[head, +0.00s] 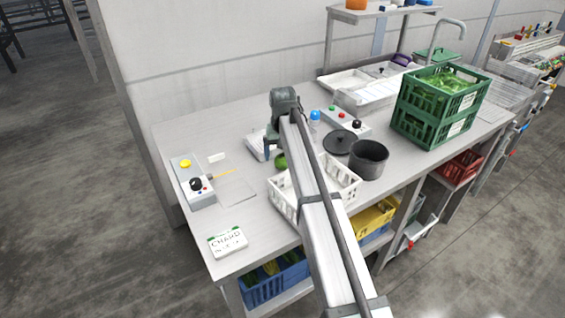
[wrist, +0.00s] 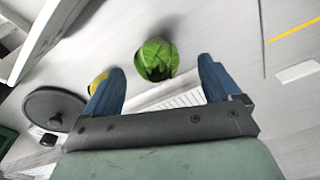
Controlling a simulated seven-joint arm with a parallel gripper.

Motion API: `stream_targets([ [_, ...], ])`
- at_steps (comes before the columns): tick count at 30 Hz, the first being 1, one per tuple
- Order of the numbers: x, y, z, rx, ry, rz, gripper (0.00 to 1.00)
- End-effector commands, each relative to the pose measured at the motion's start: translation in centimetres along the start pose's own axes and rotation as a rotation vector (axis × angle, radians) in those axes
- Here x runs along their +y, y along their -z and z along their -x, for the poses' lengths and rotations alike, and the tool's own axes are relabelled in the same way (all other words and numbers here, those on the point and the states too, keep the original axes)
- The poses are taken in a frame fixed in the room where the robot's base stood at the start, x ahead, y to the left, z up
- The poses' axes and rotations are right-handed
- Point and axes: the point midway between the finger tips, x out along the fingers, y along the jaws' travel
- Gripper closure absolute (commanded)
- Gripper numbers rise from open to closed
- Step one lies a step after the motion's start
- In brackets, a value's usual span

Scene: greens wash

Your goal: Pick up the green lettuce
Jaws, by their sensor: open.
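The green lettuce (wrist: 157,60) lies on the grey worktop, ahead of the fingertips and between the lines of the two fingers in the wrist view. In the head view my gripper (head: 271,142) hangs over the worktop close to the lettuce, partly hidden by my arm. I cannot tell the exact height gap.
A white basket (head: 284,199) stands beside the lettuce, partly behind my arm. A black pot (head: 369,160) and its lid (head: 340,142) are to the right. Stacked green crates (head: 425,127) hold greens. A control box (head: 193,184) and a chard sign (head: 228,242) are at left.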

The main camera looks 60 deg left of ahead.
Motion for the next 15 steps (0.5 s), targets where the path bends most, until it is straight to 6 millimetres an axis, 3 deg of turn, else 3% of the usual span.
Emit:
stream_targets([
  [7, 0.2, -0.3, -3.3, -0.001, 0.0, 0.0, 0.09],
  [15, 0.2, -0.3, -3.7, 0.0, 0.0, 0.0, 0.09],
])
